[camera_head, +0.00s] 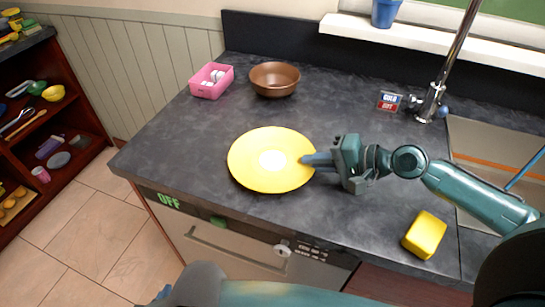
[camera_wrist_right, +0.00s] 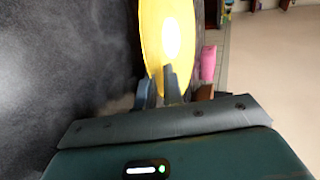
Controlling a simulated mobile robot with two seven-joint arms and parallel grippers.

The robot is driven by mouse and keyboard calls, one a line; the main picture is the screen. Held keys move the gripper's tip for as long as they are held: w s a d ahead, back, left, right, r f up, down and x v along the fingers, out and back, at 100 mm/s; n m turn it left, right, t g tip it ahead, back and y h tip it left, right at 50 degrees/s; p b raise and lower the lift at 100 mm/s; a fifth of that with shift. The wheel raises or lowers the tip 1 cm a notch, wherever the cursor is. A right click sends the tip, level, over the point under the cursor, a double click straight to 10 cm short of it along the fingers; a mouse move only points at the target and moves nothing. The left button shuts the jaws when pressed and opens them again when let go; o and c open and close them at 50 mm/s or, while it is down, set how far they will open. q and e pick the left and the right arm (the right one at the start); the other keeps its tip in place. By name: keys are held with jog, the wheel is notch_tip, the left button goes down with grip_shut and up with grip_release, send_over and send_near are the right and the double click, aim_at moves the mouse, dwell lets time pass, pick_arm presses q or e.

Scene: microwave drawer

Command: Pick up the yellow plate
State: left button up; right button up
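The yellow plate (camera_head: 251,173) has a pale centre and appears near the front of the dark counter. I cannot tell whether it touches the counter. My right gripper (camera_head: 308,159) reaches in from the right to the plate's right rim. In the right wrist view the plate (camera_wrist_right: 158,22) stretches away from the gripper (camera_wrist_right: 158,84), with its near rim between the two close-set fingers, one on each face. The gripper looks shut on that rim. My left gripper is not in view; only part of my body shows at the bottom edge.
A brown bowl (camera_head: 275,79) and a pink basket (camera_head: 211,82) stand behind the plate. A yellow block (camera_head: 425,235) lies at the front right, near the sink (camera_head: 497,147). A drawer front (camera_head: 230,250) marked OFF is below the counter. The counter left of the plate is clear.

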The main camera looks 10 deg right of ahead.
grip_shut()
dwell(0.3)
notch_tip(320, 180, up, 10)
jog(key=shift+p, duration=0.3)
dwell(0.6)
